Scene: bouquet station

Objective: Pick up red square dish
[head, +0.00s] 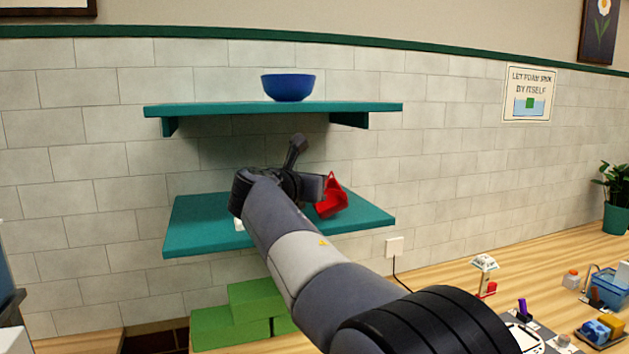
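The red square dish (331,199) shows at the right part of the lower teal shelf (205,224). It looks tilted, with one corner up. My gripper (308,170) is at this shelf, just left of the dish, and one dark finger part overlaps or touches the dish's left edge. Another dark part points up and right above it. My own arm hides much of the gripper and the middle of the shelf. I cannot tell whether the fingers grip the dish or whether the dish rests on the shelf.
The upper teal shelf (220,109) hangs above my gripper and carries a blue bowl (288,88). A small white thing (239,225) is mostly hidden behind my arm. Green blocks (230,326) are stacked below. The wooden counter (450,265) at right holds small items.

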